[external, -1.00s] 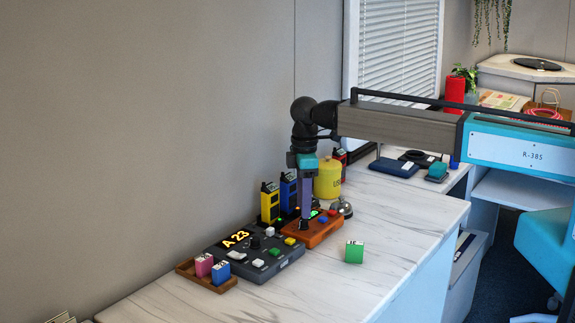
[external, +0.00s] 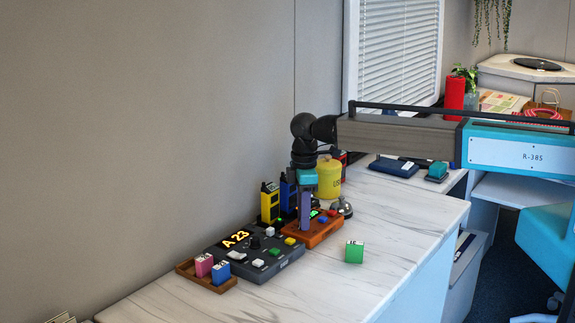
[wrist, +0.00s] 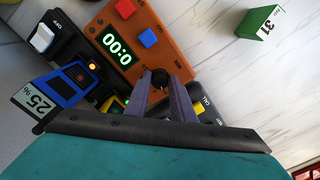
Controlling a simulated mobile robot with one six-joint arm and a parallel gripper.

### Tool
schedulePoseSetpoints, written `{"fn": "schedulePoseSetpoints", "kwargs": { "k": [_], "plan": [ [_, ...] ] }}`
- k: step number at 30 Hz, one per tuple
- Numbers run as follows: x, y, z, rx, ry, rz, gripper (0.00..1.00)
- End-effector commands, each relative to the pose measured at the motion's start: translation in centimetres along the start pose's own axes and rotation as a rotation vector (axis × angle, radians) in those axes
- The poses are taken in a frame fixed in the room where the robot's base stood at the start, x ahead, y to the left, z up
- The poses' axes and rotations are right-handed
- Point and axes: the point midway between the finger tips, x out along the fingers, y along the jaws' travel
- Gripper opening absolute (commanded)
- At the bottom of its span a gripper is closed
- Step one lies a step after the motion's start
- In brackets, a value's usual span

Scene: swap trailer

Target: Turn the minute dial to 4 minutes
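The orange timer box (wrist: 178,54) has a green display (wrist: 116,47) that appears to read 0:00, seen turned. A black dial (wrist: 160,77) sits on the box near its edge. My gripper (wrist: 162,78) is open, with one purple finger on each side of the dial; contact with the dial cannot be made out. In the external view my gripper (external: 305,227) points straight down at the front left end of the orange box (external: 322,232) and hides the dial there.
The dark panel (external: 277,266) showing A 23 adjoins the box on the left. Yellow (external: 270,205) and blue radios stand behind it, with a yellow tin (external: 328,180) and bell (external: 342,208) farther back. A green block (external: 354,252) lies in front; the counter around it is clear.

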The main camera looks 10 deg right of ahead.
Motion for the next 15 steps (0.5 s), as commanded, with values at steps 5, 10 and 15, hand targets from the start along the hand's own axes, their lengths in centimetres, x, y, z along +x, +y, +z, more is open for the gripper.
{"fn": "schedulePoseSetpoints", "kwargs": {
  "k": [5, 10, 15],
  "plan": [
    [-0.02, -0.03, 0.0, 0.001, 0.0, -0.001, 0.0],
    [0.01, -0.03, -0.01, 0.022, 0.0, -0.001, 0.0],
    [0.06, -0.02, -0.02, 0.081, 0.0, -0.001, 0.0]
  ]
}}
